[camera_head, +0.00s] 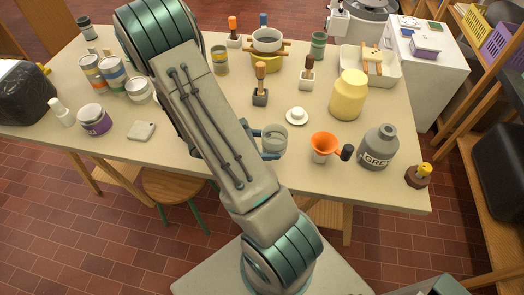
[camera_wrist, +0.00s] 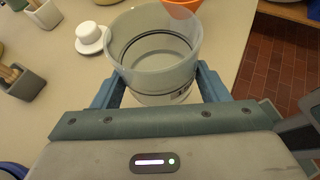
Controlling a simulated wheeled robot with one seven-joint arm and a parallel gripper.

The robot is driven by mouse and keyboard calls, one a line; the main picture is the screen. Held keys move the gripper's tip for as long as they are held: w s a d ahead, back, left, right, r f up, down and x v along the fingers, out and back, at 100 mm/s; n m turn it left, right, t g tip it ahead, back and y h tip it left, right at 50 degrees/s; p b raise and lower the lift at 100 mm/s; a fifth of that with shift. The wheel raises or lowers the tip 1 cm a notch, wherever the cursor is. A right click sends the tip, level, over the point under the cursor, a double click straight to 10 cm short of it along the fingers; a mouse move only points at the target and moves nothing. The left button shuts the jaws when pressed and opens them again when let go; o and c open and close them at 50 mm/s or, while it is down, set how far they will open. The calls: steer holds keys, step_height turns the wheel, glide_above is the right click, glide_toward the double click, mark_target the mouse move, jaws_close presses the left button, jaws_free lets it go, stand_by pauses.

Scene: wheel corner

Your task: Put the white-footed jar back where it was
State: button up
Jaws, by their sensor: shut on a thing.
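My gripper (camera_wrist: 158,88) is shut on a clear, greyish jar (camera_wrist: 155,52) with a wide open mouth and a dark ring. The blue fingers press on its two sides. In the head view the held jar (camera_head: 274,136) is upright near the table's front edge, partly behind my arm. Its underside is mostly hidden, so I cannot tell the foot's colour or whether it touches the table. A white lidded dish (camera_head: 297,115) lies just behind it, and it also shows in the wrist view (camera_wrist: 90,34).
The orange funnel (camera_head: 323,146) and grey bottle (camera_head: 379,147) stand to the right on the table (camera_head: 210,108). A yellow jar (camera_head: 348,94) and brush holders (camera_head: 260,97) stand behind. Several cans and a purple-labelled jar (camera_head: 94,120) are at left.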

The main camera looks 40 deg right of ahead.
steer(key=w, duration=0.1)
steer(key=w+f, duration=0.1)
steer(key=w+d+f, duration=0.1)
steer(key=shift+w+d+f+b, duration=0.1)
steer(key=shift+w+f+b, duration=0.15)
steer(key=shift+w+b, duration=0.15)
step_height(320, 180, down, 4)
steer(key=b, duration=0.2)
steer(key=shift+b, duration=0.35)
steer(key=o, duration=1.2)
steer(key=shift+o, duration=0.2)
